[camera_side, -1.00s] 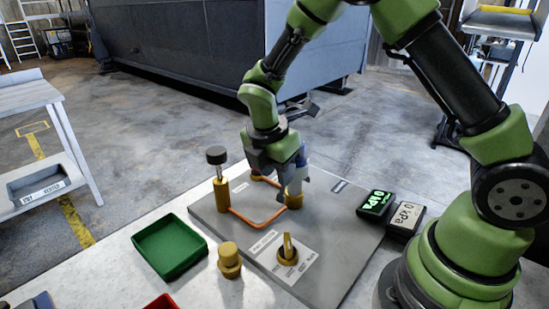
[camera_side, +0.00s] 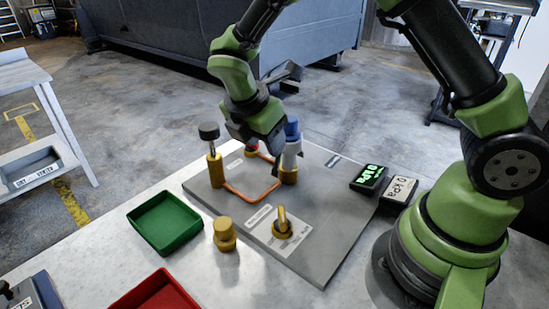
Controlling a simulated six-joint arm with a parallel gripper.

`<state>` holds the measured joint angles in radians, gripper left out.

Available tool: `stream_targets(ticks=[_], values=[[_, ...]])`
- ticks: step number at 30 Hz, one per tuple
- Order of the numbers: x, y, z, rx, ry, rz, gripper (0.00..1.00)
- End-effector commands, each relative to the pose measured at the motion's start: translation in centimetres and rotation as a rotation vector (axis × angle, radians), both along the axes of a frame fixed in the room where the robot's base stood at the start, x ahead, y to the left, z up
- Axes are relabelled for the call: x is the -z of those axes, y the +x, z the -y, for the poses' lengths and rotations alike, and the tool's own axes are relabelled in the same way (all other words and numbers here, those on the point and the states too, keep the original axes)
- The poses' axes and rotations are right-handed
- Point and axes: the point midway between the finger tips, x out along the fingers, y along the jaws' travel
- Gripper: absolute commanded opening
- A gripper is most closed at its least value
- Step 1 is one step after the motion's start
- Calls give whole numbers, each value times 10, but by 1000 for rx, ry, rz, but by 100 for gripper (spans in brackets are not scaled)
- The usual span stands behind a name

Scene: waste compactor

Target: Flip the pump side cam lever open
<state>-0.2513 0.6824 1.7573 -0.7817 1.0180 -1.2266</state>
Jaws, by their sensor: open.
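The grey board (camera_side: 328,235) carries brass fittings joined by an orange hose loop (camera_side: 250,199). A brass fitting (camera_side: 288,174) at the loop's right end bears a white and blue upright part (camera_side: 291,142). My gripper (camera_side: 268,146) is open, pointing down just left of this part; contact cannot be told. A red-topped fitting (camera_side: 251,149) stands behind, partly hidden by my gripper. A taller brass fitting with a black knob (camera_side: 209,132) stands at the loop's left end. I cannot clearly make out which part is the pump side cam lever.
A brass selector knob (camera_side: 282,224) and a loose brass cap (camera_side: 225,235) are in front. A green tray (camera_side: 165,222) and a red tray (camera_side: 155,293) lie left.

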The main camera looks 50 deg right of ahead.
Motion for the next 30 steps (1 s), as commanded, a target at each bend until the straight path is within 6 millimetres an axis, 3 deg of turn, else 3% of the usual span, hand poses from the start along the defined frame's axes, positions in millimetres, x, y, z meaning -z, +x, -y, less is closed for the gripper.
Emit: stream_targets(ticks=[12,18,26,30], values=[[68,-1,28,3,1,-5,47],[80,-1,33,2,3,-2,47],[81,0,34,1,3,-1,47],[81,0,33,1,3,-1,15]])
